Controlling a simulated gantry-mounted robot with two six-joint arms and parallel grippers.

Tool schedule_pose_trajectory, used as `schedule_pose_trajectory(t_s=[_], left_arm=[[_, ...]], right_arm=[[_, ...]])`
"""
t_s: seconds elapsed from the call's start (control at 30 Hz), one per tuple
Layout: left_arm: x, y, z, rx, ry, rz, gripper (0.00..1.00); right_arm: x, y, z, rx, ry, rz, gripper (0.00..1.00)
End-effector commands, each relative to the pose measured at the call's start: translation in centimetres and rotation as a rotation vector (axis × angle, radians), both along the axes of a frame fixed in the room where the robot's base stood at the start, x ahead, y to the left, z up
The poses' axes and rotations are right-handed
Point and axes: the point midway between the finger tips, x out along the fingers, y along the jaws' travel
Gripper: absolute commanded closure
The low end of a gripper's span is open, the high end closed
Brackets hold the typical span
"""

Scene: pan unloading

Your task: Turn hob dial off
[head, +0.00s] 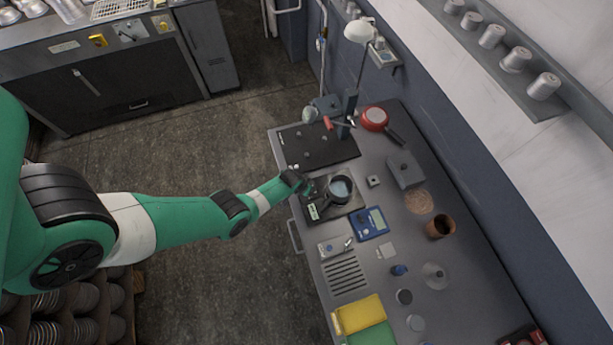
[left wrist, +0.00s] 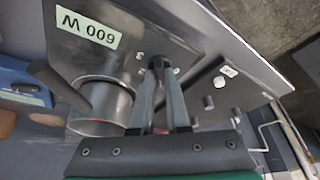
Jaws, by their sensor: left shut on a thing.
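The hob (head: 338,212) is a dark plate on the bench, with a pale green "600 W" label. In the left wrist view, the hob's grey face (left wrist: 65,50) fills the upper left, with its label at the top. A round metal pan (head: 341,188) with a dark handle stands on it; it also shows in the left wrist view (left wrist: 100,108). My left gripper (head: 303,186) reaches the hob's left edge. In the left wrist view my left gripper (left wrist: 159,68) is shut on the small dark dial (left wrist: 158,62), beside printed marks. The fingertips hide most of the dial, so its setting is unclear. My right gripper is not in view.
A black board (head: 318,150) with small metal pieces lies behind the hob. A blue meter (head: 370,223) is close on its right. A red pan (head: 375,118) stands at the back. A clay pot (head: 439,227) and a yellow cloth-like item (head: 358,313) are farther off.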

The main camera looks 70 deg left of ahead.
Motion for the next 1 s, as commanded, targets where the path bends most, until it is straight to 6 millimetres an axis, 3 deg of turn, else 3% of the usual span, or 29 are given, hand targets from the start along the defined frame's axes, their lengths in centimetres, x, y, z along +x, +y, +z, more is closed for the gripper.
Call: schedule_pose_trajectory(t_s=[0.53, 1.0], left_arm=[[0.3, -0.2, -0.3, 0.003, 0.001, 0.472, 1.00], [0.5, -0.3, -0.2, 0.001, 0.002, 0.837, 1.00]], right_arm=[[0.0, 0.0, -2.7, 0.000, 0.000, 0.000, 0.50], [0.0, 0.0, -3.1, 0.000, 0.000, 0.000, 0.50]])
